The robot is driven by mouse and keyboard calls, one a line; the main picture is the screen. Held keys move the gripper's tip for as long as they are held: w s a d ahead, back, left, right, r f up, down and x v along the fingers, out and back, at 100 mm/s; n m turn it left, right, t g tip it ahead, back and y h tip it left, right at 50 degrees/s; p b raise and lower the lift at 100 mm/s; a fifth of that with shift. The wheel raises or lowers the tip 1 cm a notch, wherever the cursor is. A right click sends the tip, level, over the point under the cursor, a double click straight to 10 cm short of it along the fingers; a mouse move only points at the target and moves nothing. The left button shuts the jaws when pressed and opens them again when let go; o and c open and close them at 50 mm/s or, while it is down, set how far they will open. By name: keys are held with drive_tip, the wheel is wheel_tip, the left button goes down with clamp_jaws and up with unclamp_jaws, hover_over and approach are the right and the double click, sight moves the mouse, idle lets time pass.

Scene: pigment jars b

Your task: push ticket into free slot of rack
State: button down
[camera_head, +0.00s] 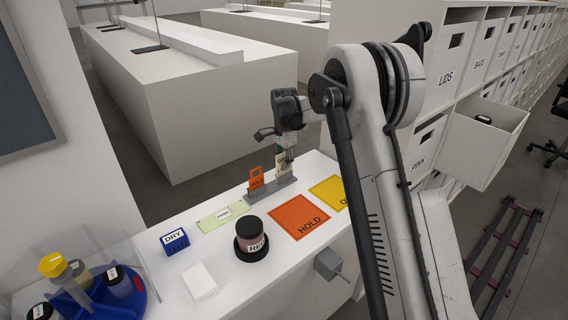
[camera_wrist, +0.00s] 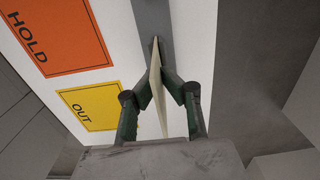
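My gripper (camera_head: 287,158) is shut on a cream ticket (camera_head: 281,165), which it holds upright at the right part of the small grey rack (camera_head: 257,194). In the wrist view the ticket (camera_wrist: 156,88) is edge-on between the two fingers (camera_wrist: 158,82), and its far end meets the grey rack strip (camera_wrist: 152,18). I cannot tell how deep the ticket's lower edge sits in the slot. An orange ticket (camera_head: 256,176) marked HOLD stands in the rack's left part.
On the white counter lie an orange HOLD mat (camera_head: 299,216) and a yellow mat (camera_head: 328,188), marked OUT in the wrist view. A dark-lidded jar (camera_head: 251,236), a green mat (camera_head: 210,222), a blue DRY block (camera_head: 175,241) and a blue jar carousel (camera_head: 128,304) stand to the left.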

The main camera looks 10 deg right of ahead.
idle(0.3)
drive_tip(key=c, duration=1.8)
unclamp_jaws()
drive_tip(key=shift+c, duration=0.2)
drive_tip(key=shift+r, duration=0.1)
drive_tip(key=shift+r+p, duration=1)
drive_tip(key=shift+r, duration=1.85)
